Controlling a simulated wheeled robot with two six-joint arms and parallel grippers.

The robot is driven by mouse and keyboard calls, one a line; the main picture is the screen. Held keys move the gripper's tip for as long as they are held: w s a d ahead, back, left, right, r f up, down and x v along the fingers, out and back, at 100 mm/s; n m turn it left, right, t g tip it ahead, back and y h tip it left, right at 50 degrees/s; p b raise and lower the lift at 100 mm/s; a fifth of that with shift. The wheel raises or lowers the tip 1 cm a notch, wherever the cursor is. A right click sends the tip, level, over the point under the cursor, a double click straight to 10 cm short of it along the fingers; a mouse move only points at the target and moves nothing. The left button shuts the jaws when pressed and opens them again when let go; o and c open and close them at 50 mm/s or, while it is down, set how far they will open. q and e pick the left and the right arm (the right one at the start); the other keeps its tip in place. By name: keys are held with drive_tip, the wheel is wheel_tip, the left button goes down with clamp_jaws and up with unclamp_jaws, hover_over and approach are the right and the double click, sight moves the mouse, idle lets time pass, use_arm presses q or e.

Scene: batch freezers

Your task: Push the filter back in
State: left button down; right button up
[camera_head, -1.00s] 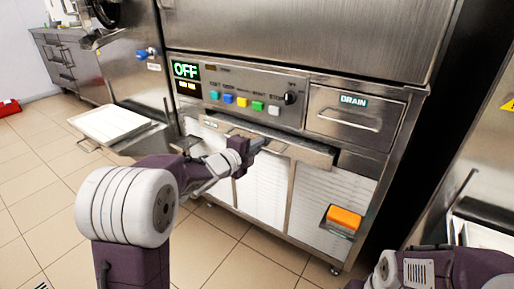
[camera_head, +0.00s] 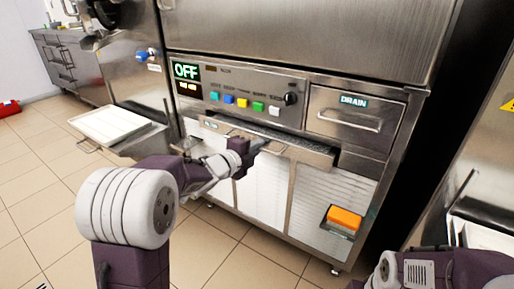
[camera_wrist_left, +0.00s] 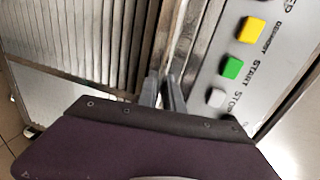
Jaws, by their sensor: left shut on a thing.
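The filter (camera_head: 310,152) is a flat metal tray sticking out of the freezer front, just below the control panel. Its front bar and handle show in the head view; the rear part is hidden inside the machine. My left gripper (camera_head: 262,143) is at the middle of its front, shut on the filter's handle. In the left wrist view, the two fingers (camera_wrist_left: 162,93) are close together against the metal strips of the filter front, beside the button panel. The exact contact is small and partly hidden. My right gripper is outside the picture; only part of that arm shows at the lower right.
The control panel (camera_head: 240,94) with an OFF display and coloured buttons is right above the filter. The DRAIN drawer (camera_head: 350,117) is at its right. A white tray on a shelf (camera_head: 110,125) stands left.

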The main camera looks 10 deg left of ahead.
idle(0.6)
use_arm(q)
drive_tip(key=x, duration=0.2)
drive_tip(key=r+p+x, duration=0.1)
drive_tip(key=x, duration=0.1)
drive_tip(key=shift+w, duration=0.2)
drive_tip(key=c, duration=1.8)
unclamp_jaws()
drive_tip(key=shift+o, duration=0.2)
